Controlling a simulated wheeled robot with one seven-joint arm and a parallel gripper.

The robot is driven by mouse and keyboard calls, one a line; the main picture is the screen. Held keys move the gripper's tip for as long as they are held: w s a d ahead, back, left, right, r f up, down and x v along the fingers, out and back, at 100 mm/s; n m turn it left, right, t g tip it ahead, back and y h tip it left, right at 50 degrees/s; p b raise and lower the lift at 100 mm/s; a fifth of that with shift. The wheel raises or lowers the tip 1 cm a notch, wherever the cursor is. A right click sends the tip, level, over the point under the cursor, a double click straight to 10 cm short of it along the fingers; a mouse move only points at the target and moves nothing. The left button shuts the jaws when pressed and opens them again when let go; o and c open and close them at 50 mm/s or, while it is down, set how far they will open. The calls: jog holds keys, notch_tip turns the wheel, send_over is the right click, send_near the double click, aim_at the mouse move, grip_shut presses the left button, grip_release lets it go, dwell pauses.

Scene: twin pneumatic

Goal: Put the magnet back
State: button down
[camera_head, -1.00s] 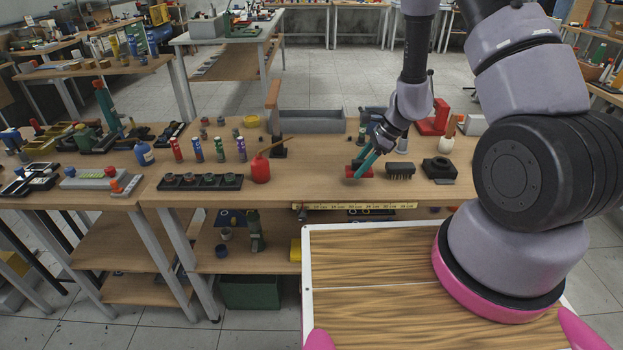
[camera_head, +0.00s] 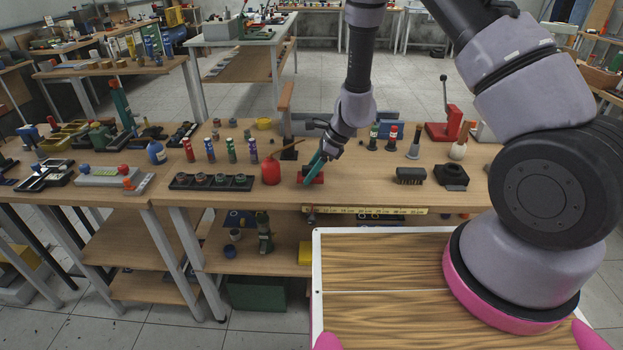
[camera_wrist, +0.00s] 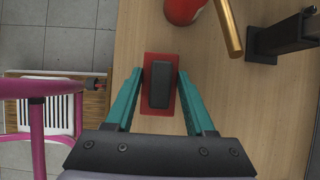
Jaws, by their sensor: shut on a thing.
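My gripper (camera_head: 311,180) is low over the front part of the workbench (camera_head: 360,185), pointing down. Its teal fingers are shut on a red block with a dark grey raised middle, taken to be the magnet (camera_head: 318,178). In the wrist view my gripper (camera_wrist: 160,72) has a fingertip on each side of the magnet's dark grey middle (camera_wrist: 158,88), with the red part (camera_wrist: 160,58) showing around it. I cannot tell whether the magnet touches the bench top or hangs just above it.
A red oil can (camera_head: 271,171) with a brass spout stands close left of the gripper. A dark post on a base (camera_head: 289,150) stands behind. A black brush (camera_head: 410,176) and a black block (camera_head: 451,175) lie right. A yellow ruler (camera_head: 365,210) runs along the front edge.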

jog(key=shift+d+f, duration=0.15)
jog(key=shift+f, duration=1.15)
jog(key=shift+f, duration=0.15)
jog(key=shift+c, duration=1.3)
grip_release()
